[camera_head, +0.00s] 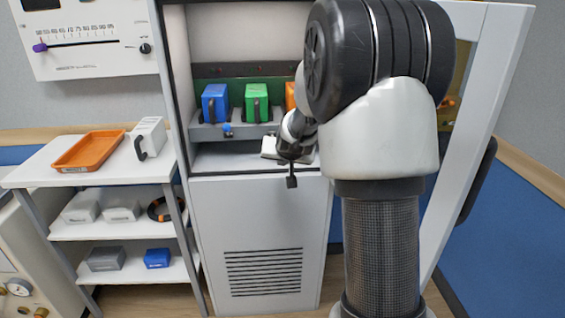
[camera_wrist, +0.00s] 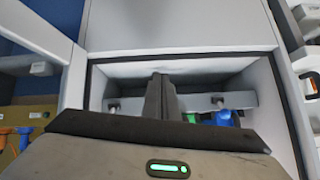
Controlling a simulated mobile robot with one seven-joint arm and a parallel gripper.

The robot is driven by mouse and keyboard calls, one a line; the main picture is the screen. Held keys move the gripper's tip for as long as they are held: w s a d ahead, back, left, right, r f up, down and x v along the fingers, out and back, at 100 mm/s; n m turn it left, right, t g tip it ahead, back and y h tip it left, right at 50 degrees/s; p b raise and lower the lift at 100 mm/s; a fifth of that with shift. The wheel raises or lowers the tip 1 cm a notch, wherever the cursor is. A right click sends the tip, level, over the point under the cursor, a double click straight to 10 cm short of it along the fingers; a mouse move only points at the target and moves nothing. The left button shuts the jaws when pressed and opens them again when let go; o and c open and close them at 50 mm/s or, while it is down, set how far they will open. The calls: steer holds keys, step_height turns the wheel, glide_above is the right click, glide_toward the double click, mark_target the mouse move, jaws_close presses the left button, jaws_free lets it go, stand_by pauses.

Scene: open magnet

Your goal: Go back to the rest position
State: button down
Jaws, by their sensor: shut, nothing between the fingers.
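My gripper (camera_head: 291,178) is in front of the open cabinet (camera_head: 262,210), above its lower louvred panel, with its fingers pointing down in the head view. It holds nothing. In the wrist view my gripper's dark fingers (camera_wrist: 161,97) are together, pointing toward the cabinet opening. My white and black arm covers the right part of the cabinet in the head view.
Blue (camera_head: 215,103), green (camera_head: 256,103) and partly hidden orange (camera_head: 290,97) modules stand on the cabinet shelf. The open door (camera_head: 480,120) is at right. A cart (camera_head: 90,178) at left bears an orange tray (camera_head: 88,151) and a white handled module (camera_head: 150,138).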

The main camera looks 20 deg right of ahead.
steer(key=shift+s+f, duration=0.1)
steer(key=shift+s, duration=0.05)
stand_by(0.3)
steer(key=s+a+r+n+g+y, duration=0.1)
steer(key=s+a+r+n, duration=0.1)
steer(key=s+a+r, duration=0.5)
steer(key=s+a+r+n+g+y, duration=0.1)
steer(key=s+a+r, duration=0.2)
steer(key=s, duration=0.7)
steer(key=s+a+n+g, duration=0.1)
steer(key=s+a, duration=0.1)
steer(key=s, duration=0.8)
steer(key=s+a+n+g, duration=0.1)
steer(key=s+a, duration=0.1)
steer(key=s, duration=0.8)
step_height(320, 180, up, 20)
steer(key=p, duration=2.1)
steer(key=shift+r, duration=0.15)
